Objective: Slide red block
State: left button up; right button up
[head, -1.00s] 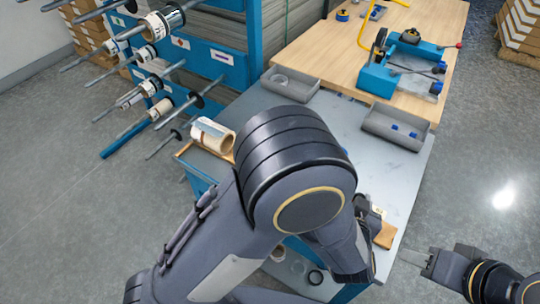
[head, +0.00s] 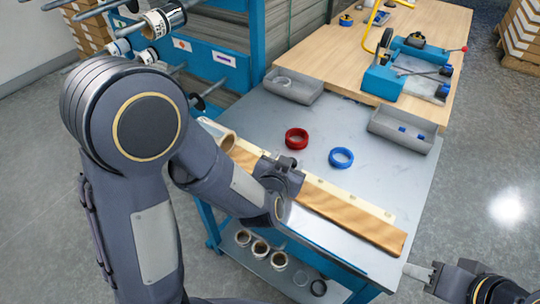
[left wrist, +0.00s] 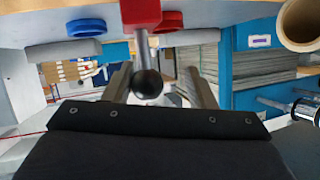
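The red block (left wrist: 140,14) shows at the top of the left wrist view, with a metal rod and a black ball knob (left wrist: 147,84) in front of it. My left gripper (left wrist: 157,72) has its fingers spread on either side of the knob, with a visible gap to the right finger. In the head view my left gripper (head: 284,178) is over the long wooden strip (head: 345,208) and hides the red block. My right gripper (head: 418,272) is low at the right, off the table's edge; its finger gap is unclear.
A red ring (head: 297,139) and a blue ring (head: 341,158) lie on the grey table (head: 368,182) behind the strip. Grey trays (head: 292,88) (head: 403,130) stand further back. A roll (head: 214,130) lies left of the strip. Several rolls sit on the lower shelf.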

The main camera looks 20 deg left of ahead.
pick_arm(q)
jog(key=a, duration=0.1)
jog(key=w+a, duration=0.1)
jog(key=a, duration=0.3)
jog(key=shift+w+b, duration=0.3)
jog(key=shift+b, duration=0.05)
jog(key=shift+s, duration=0.1)
jog(key=p+v, duration=0.3)
jog(key=v, duration=0.5)
jog(key=shift+s+r+p, duration=0.2)
jog(key=shift+s+p, duration=0.1)
jog(key=shift+s, duration=0.05)
jog(key=shift+f, duration=0.1)
dwell(0.5)
